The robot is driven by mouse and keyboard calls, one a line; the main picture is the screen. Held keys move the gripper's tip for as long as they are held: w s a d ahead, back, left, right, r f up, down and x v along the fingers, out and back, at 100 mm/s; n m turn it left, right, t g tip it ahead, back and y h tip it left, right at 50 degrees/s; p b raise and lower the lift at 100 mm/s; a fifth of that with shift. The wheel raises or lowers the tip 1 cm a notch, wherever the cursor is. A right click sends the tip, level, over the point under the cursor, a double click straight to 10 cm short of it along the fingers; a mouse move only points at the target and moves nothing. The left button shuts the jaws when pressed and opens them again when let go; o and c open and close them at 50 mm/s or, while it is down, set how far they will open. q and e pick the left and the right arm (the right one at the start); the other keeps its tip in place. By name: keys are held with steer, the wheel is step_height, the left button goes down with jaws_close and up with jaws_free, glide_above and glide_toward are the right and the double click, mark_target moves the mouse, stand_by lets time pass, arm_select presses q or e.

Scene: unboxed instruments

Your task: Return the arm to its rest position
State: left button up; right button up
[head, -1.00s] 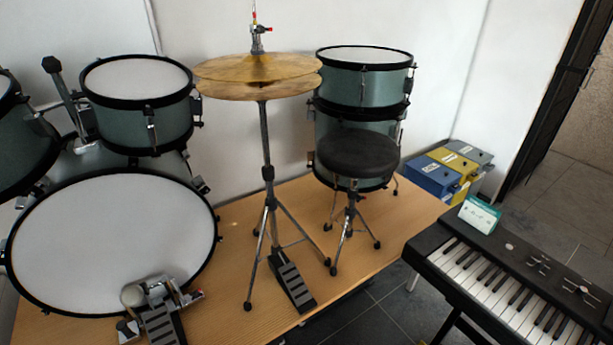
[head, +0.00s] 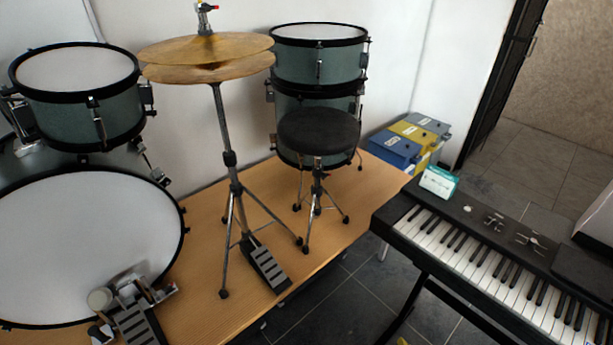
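Neither of my grippers nor any part of my arms shows in the head view. The view holds a drum set on a wooden platform (head: 330,240) and a keyboard (head: 500,255) at the right. A hi-hat stand with brass cymbals (head: 207,55) stands upright on the platform. A round black stool (head: 318,131) stands in front of two stacked green drums (head: 318,55).
A bass drum (head: 80,245) with a pedal (head: 135,315) fills the left. A small white and teal box (head: 438,182) sits on the keyboard's left end. Blue, yellow and grey boxes (head: 395,147) stand by the wall. Dark tiled floor (head: 375,290) is clear between platform and keyboard.

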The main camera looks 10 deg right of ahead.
steer(key=s+a+f+m+g+y, duration=0.15)
steer(key=s+f, duration=0.25)
steer(key=f, duration=0.8)
steer(key=s+a+f+n+g+y, duration=0.1)
steer(key=s+a+f, duration=0.15)
steer(key=f, duration=0.95)
steer(key=s+f+m+g, duration=0.1)
steer(key=s+f, duration=0.6)
steer(key=s, duration=0.2)
steer(key=s+d+f+m+g, duration=0.1)
steer(key=s+f+m, duration=0.1)
steer(key=s+f, duration=0.5)
steer(key=s, duration=0.3)
steer(key=shift+s+f+y, duration=0.25)
steer(key=shift+f+y, duration=0.05)
steer(key=shift+y, duration=0.05)
